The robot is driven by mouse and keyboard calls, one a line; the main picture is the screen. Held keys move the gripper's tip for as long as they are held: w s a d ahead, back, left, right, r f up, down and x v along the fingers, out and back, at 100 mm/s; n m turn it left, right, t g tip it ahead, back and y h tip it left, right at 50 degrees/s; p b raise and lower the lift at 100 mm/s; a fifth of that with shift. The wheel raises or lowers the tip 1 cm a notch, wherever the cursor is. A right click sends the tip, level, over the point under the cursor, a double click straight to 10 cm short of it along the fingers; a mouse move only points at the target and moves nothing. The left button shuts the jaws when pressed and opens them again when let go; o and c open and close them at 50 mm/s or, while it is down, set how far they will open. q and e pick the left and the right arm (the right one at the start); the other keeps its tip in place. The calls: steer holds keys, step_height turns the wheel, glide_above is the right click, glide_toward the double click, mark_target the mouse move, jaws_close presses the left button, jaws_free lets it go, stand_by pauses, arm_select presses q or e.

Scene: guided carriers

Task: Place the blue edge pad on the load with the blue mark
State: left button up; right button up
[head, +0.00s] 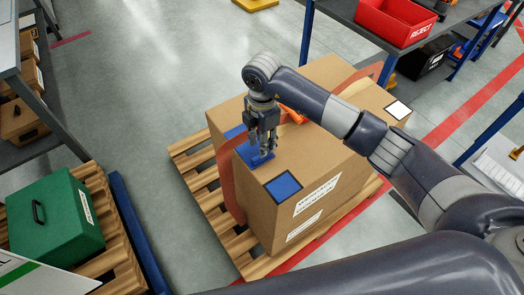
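A large cardboard load (300,235) stands on a wooden pallet (187,165), with an orange strap (226,185) around it. A blue square mark (283,187) with a dark border is on its top near the front corner. A blue edge pad (250,156) is at the load's left top edge, directly below my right gripper (267,148). Another blue patch (235,131) shows just behind it; I cannot tell if it is part of the same pad. My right gripper points down with its fingertips at the pad; whether they grip it is unclear. My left gripper is not in view.
A white mark (398,110) is on the load's far right corner. A green case (55,218) sits on a pallet at left, beside a blue rail (138,235). A red reject bin (396,20) stands on a table behind.

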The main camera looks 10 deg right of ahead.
step_height(320, 180, up, 6)
steer(key=shift+f, duration=0.1)
stand_by(0.5)
